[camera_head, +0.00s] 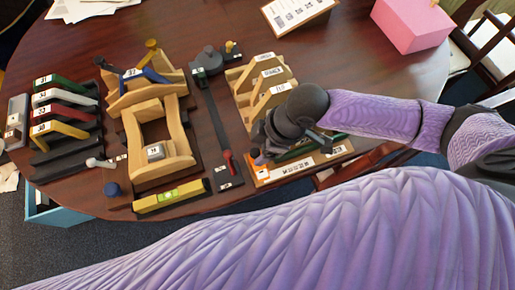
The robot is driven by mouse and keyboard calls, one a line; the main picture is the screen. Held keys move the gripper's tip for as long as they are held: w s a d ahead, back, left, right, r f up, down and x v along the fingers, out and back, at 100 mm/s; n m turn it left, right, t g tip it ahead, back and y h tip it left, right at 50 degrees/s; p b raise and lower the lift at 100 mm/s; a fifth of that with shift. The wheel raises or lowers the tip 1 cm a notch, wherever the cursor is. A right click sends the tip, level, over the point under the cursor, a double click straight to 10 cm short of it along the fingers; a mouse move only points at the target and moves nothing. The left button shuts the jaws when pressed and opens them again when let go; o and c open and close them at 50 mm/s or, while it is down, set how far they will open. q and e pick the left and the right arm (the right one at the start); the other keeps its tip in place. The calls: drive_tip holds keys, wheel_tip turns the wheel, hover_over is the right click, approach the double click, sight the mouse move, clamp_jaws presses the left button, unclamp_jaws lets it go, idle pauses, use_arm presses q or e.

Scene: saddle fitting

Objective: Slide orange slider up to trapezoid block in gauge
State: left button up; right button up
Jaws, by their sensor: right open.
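The gauge (332,158) is a board with a white printed scale at its front right of the table. The orange slider (263,174) sits at the left end of the scale, with a dark knob (257,157) just behind it. A dark green piece (312,146), perhaps the trapezoid block, lies along the gauge behind the scale, partly covered by my right arm. My right gripper (264,146) is open, above the gauge's left end, close to the knob; I cannot tell whether it touches. Its fingers are dark and small here. My left gripper is out of view.
A wooden rack (243,76) with labelled slots stands behind the gauge. Left are a dark rail with a red part (219,130), a wooden saddle frame (140,160), a yellow level (172,196) and coloured handles (58,129). A pink box (411,25) stands at the back right.

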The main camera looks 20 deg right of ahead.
drive_tip(key=shift+x, duration=1.1)
clamp_jaws()
idle(0.5)
drive_tip(key=shift+d+r, duration=0.1)
